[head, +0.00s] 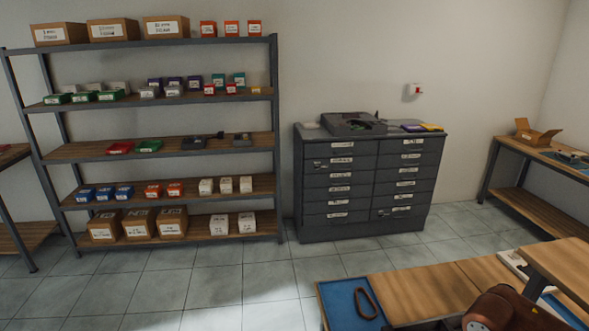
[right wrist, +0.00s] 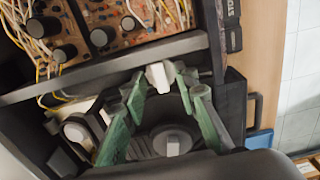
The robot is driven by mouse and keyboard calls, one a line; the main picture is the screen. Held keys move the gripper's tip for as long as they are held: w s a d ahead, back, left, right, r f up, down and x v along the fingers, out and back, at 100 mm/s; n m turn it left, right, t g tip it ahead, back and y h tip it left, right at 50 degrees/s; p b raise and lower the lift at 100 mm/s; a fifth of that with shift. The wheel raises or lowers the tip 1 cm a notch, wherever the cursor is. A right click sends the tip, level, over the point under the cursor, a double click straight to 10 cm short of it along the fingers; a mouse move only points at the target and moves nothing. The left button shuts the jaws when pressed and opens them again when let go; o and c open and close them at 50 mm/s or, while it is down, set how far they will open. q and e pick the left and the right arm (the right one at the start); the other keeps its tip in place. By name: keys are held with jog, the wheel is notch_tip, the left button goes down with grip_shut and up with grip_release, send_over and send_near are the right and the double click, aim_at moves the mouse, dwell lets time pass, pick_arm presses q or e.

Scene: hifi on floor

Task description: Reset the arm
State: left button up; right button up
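My right gripper (right wrist: 158,84) shows in the right wrist view with its two green fingers apart. A small white piece (right wrist: 158,77) sits between or just behind the fingertips; I cannot tell whether they touch it. Behind the fingers is a dark hi-fi unit (right wrist: 150,58) with its inside exposed, including a brown circuit board (right wrist: 120,20) with black knobs and loose wires. A round grey part (right wrist: 172,141) lies beyond, between the fingers. My left gripper is not in view. In the head view neither gripper is seen.
The head view shows a wooden bench (head: 412,294) with a blue mat (head: 340,306) and a brown loop (head: 366,303) at bottom right. A stocked shelf (head: 160,148), a grey drawer cabinet (head: 365,185) and a side table (head: 540,207) stand along the walls. Tiled floor is clear between.

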notch_tip(320, 180, up, 12)
notch_tip(320, 180, down, 12)
jog(key=shift+f, duration=0.2)
jog(key=shift+r+m, duration=0.25)
jog(key=shift+m, duration=0.15)
jog(key=m+p, duration=0.1)
jog(key=m, duration=0.2)
jog(key=m+p, duration=0.1)
jog(key=m, duration=0.4)
jog(key=shift+f, duration=0.1)
jog(key=shift+a, duration=0.15)
